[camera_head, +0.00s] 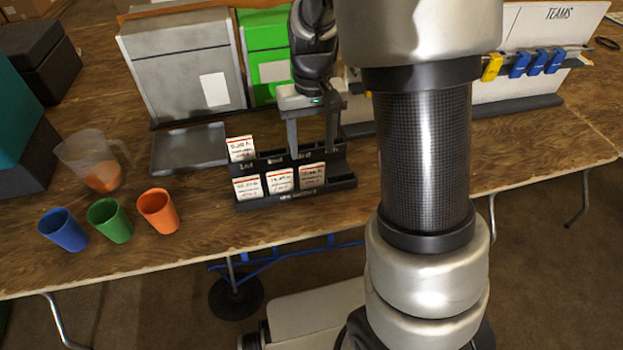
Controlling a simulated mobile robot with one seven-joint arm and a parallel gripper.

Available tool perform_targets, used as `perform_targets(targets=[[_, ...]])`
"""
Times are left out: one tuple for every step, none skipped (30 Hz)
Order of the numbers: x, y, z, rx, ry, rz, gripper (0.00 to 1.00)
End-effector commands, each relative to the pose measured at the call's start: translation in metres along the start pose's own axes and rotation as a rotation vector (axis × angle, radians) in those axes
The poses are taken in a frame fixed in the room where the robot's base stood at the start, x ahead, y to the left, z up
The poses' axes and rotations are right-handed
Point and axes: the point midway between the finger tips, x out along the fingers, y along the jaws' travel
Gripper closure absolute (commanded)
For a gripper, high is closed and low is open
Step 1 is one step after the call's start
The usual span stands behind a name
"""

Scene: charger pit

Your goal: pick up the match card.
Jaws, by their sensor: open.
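A black card rack (340,183) stands near the table's front edge. White match cards with red top edges sit in it: one at the left of the back row (241,148), and three in the front row at left (248,188), middle (281,180) and right (312,176). Their small print is too blurred to read, so I cannot tell which one is meant. My gripper (312,153) points down over the back part of the rack, its two fingers apart and nothing seen between them. The fingertips appear just behind the right front-row card; their exact height is unclear.
Blue (63,230), green (110,221) and orange (158,212) cups and a clear jug (92,160) stand left of the rack. A grey box (185,70), a green box (262,45) and a grey tray (188,148) are behind. A TEAMS board (545,25) stands at right.

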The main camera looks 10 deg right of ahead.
Motion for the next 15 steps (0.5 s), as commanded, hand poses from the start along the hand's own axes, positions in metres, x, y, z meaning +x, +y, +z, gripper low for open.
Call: perform_targets(targets=[[0.008, 0.000, 0.000, 0.000, -0.002, 0.001, 0.47], [0.011, 0.000, 0.000, 0.000, -0.002, 0.001, 0.47], [0.013, 0.000, 0.000, 0.000, -0.001, 0.001, 0.47], [0.014, 0.000, 0.000, 0.000, 0.000, 0.001, 0.47], [0.015, 0.000, 0.000, 0.000, 0.001, 0.001, 0.47], [0.018, 0.000, 0.000, 0.000, 0.000, 0.001, 0.47], [0.020, 0.000, 0.000, 0.001, 0.000, 0.001, 0.47], [0.023, 0.000, 0.001, 0.001, -0.002, 0.001, 0.47], [0.029, 0.000, 0.001, 0.001, -0.003, 0.000, 0.47], [0.034, 0.000, 0.001, 0.002, -0.003, 0.000, 0.47], [0.040, 0.000, 0.001, 0.002, -0.004, 0.000, 0.47], [0.047, 0.000, 0.001, 0.001, -0.004, 0.001, 0.47], [0.052, 0.001, 0.001, 0.001, -0.003, 0.001, 0.47], [0.057, 0.001, 0.001, 0.000, -0.003, 0.001, 0.47], [0.062, 0.000, 0.001, 0.000, -0.003, 0.001, 0.47]])
